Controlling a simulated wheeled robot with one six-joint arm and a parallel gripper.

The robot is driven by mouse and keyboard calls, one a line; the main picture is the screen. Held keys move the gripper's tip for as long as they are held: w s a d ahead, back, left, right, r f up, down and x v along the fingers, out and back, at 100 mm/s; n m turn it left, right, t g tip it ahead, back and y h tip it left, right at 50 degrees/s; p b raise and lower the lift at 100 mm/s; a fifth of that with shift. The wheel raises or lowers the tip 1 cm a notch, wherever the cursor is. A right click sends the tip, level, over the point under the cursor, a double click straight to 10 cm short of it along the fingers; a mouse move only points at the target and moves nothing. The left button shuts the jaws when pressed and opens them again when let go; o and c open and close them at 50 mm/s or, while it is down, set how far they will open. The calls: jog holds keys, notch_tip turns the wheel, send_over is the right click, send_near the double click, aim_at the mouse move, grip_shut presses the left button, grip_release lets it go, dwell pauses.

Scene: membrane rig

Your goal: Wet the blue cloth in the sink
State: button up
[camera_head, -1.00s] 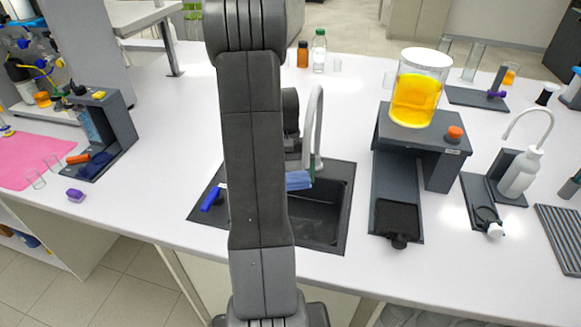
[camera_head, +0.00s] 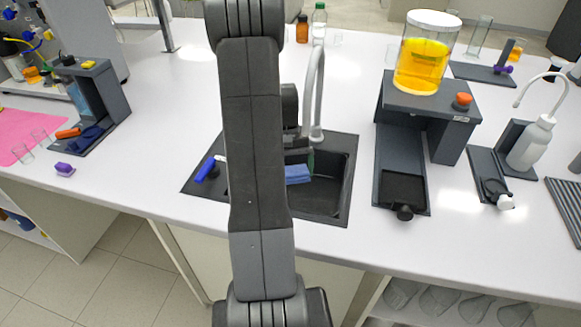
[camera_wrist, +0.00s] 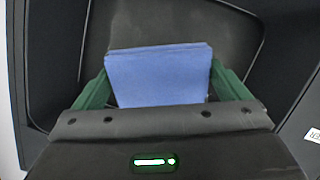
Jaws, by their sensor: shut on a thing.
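The folded blue cloth (camera_wrist: 158,76) is held between the two green fingers of my gripper (camera_wrist: 160,92) in the wrist view. In the head view the cloth (camera_head: 298,174) shows just right of my arm, over the dark sink (camera_head: 322,205) basin. The dark basin lies around and below the cloth in the wrist view. The curved grey faucet (camera_head: 318,85) stands behind the basin. I cannot tell whether water runs or whether the cloth touches the basin floor. My arm hides the gripper's body and part of the sink in the head view.
A blue object (camera_head: 205,168) lies on the sink's left ledge. Right of the sink stands a dark stand (camera_head: 425,110) with a jar of yellow liquid (camera_head: 423,65) on top. A white wash bottle (camera_head: 531,143) stands farther right.

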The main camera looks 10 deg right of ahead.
jog(key=shift+f+b, duration=2.8)
jog(key=shift+f, duration=1.75)
jog(key=shift+r, duration=0.1)
jog(key=shift+r+p, duration=5.85)
jog(key=shift+r, duration=2.35)
jog(key=shift+r+p, duration=1.4)
jog(key=shift+r, duration=0.55)
